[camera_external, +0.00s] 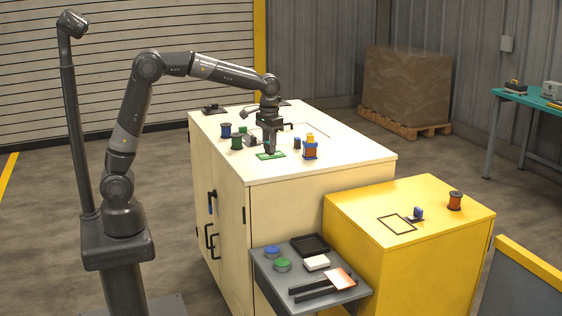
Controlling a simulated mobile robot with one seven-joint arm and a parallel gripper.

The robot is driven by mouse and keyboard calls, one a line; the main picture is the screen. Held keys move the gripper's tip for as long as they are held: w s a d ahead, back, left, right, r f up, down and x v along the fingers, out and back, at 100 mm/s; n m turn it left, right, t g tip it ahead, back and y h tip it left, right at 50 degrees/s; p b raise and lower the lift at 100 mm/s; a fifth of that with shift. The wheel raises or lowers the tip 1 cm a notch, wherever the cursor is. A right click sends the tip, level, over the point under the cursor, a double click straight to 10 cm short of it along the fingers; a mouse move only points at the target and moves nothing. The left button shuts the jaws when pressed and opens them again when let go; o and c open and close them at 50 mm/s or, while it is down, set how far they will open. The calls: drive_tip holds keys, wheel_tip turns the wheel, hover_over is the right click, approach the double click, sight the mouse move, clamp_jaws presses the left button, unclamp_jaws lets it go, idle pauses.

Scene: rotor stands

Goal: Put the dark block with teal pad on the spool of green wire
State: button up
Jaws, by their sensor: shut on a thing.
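My gripper (270,149) points down over the cream cabinet top, just above a flat green board (271,156). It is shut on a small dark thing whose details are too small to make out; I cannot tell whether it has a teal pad. The spool of green wire (237,142) stands upright on the cabinet top, to the left of my gripper and apart from it. Nothing clearly shows on top of the spool.
A small grey-dark block (251,141) sits between the green spool and my gripper. A blue spool (226,130) stands behind the green one. The cabinet's front right is clear.

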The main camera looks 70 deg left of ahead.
drive_tip(key=s+a+r+n, duration=0.1)
drive_tip(key=a+r+n, duration=0.2)
drive_tip(key=a+n, duration=0.75)
drive_tip(key=a+r+n, duration=0.3)
drive_tip(key=a+n, duration=0.2)
drive_tip(key=a, duration=1.1)
hover_over(236, 135)
drive_tip(key=shift+n, duration=0.25)
wheel_tip(236, 135, down, 6)
drive_tip(key=shift+w+d+f, duration=0.1)
drive_tip(key=shift+w, duration=0.05)
drive_tip(key=shift+a+f, duration=0.25)
drive_tip(key=shift+a, duration=0.05)
drive_tip(key=shift+f, duration=1.9)
drive_tip(key=shift+f, duration=0.2)
drive_tip(key=o, duration=1)
drive_tip(key=shift+c, duration=0.2)
